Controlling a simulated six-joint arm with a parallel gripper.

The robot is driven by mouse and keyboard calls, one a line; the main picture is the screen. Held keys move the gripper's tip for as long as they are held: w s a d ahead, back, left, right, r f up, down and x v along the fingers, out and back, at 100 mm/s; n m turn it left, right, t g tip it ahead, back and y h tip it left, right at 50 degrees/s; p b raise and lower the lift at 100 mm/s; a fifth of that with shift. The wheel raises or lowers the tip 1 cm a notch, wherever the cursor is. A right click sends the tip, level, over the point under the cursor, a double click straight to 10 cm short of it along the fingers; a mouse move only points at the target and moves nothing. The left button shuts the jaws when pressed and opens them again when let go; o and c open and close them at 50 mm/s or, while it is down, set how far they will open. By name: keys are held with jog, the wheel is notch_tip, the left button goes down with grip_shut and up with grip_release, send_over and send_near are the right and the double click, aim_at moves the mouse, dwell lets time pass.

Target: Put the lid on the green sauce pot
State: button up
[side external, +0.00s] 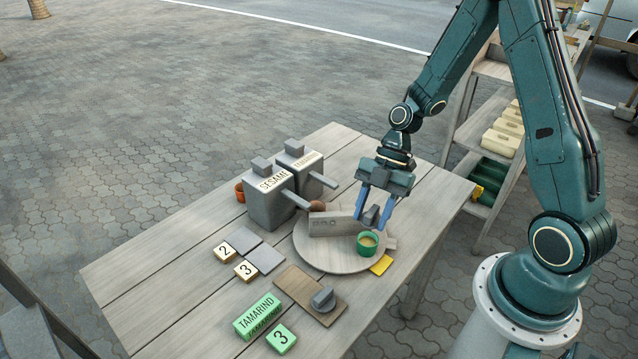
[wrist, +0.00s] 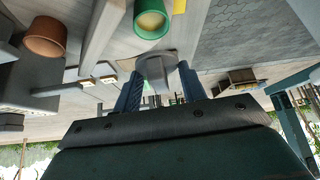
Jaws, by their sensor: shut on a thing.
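The green sauce pot (side external: 368,245) stands open on the round wooden board, with yellowish sauce inside. It also shows at the top of the wrist view (wrist: 151,20). My gripper (side external: 373,217) is shut on a small grey piece (side external: 371,215), which looks like the lid. In the wrist view this grey lid (wrist: 156,68) sits between my two blue fingers (wrist: 158,82). It is held above and slightly behind the pot, apart from it in the side view. Its underside is hidden.
A grey slotted block (side external: 335,226) stands on the round board (side external: 310,255) beside the pot. Two grey dispensers (side external: 268,205) stand behind at left. A wooden slab with a grey knob (side external: 323,300), number tiles and a green TAMARIND block (side external: 257,316) lie in front. A yellow card (side external: 381,265) lies near the pot.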

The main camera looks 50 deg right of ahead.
jog(key=shift+f, duration=0.15)
jog(key=shift+f, duration=2.15)
jog(key=shift+f, duration=0.45)
dwell(0.4)
jog(key=o, duration=1.5)
jog(key=shift+r, duration=3.55)
jog(key=shift+r, duration=0.15)
